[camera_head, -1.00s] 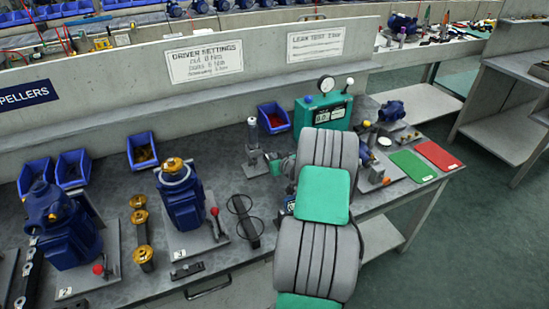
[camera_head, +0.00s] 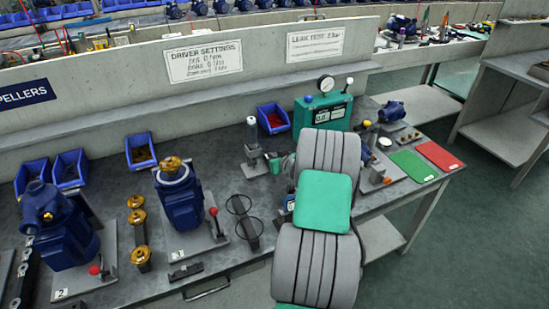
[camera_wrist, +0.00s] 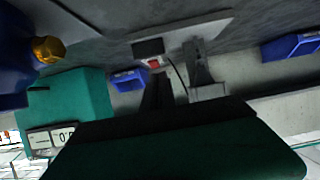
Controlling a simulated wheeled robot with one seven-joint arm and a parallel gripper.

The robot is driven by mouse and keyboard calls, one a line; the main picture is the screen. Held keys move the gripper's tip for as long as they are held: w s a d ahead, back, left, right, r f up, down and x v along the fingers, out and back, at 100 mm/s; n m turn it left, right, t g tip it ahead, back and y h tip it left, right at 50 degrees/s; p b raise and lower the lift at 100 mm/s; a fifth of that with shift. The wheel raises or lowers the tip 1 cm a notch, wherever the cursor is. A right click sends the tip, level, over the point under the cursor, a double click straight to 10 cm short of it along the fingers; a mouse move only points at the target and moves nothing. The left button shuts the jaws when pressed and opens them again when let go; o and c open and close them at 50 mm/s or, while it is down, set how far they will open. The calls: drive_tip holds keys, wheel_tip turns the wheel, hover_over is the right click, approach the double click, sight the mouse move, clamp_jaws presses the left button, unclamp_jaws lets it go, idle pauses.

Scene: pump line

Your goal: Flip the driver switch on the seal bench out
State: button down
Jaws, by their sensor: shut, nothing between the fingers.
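A small red piece (camera_wrist: 153,63), which looks like the driver switch, sits on a light plate beside a black block in the wrist view. I cannot tell which way it is set. My gripper (camera_wrist: 158,88) shows as dark fingers, shut and empty, just short of the red piece; I cannot tell if they touch. A grey bracket (camera_wrist: 205,80) stands close to the right of the fingers. In the head view, my arm hides the gripper and the switch. A grey upright driver stand (camera_head: 251,142) is on the bench (camera_head: 110,205), left of my arm.
A teal test box (camera_head: 325,112) with a gauge stands behind my arm; it also shows in the wrist view (camera_wrist: 75,100). Blue bins (camera_head: 141,150) line the back wall. Pumps (camera_head: 182,200) stand at the left. Green (camera_head: 413,165) and red mats lie at the right.

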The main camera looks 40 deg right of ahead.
wheel_tip(320, 180, up, 3)
drive_tip(key=s+a+r, duration=0.8)
drive_tip(key=s+r, duration=0.2)
drive_tip(key=s, duration=0.1)
drive_tip(key=shift+s+b, duration=0.3)
drive_tip(key=shift+b, duration=0.15)
